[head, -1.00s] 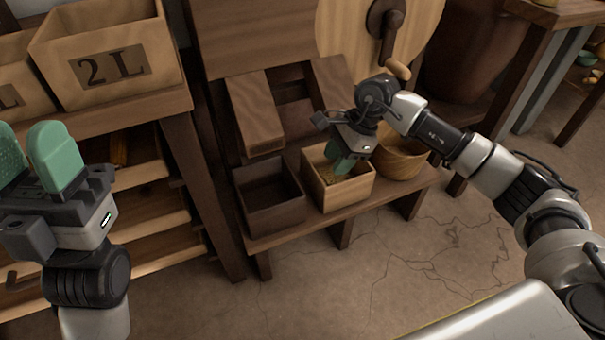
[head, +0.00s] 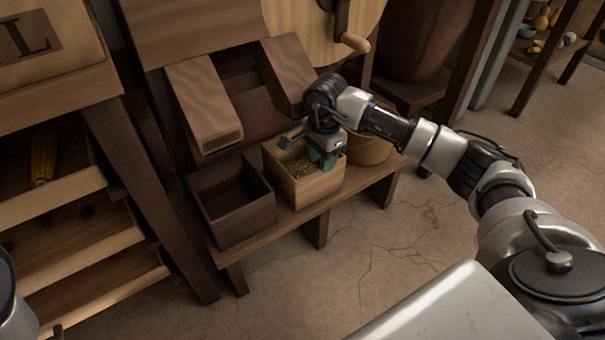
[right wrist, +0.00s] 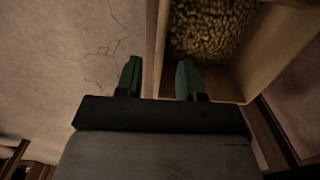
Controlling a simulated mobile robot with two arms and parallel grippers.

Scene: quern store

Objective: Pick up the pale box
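The pale box (head: 312,188) is an open, light wooden box with grain-like contents, standing on a low dark bench beside a dark box. In the right wrist view the pale box (right wrist: 236,86) is at the upper right, its contents plainly seen. My right gripper (head: 326,162) is at the right side of the pale box. In the right wrist view its green fingers (right wrist: 158,78) are apart, one on each side of a box wall, with gaps showing between fingers and wall. My left gripper is out of view.
The dark box (head: 236,212) stands just left of the pale box. A round wooden tub (head: 372,150) is close on the right, partly behind my arm. Wooden chutes (head: 203,100) hang above the boxes. The cracked floor (head: 400,235) in front is clear.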

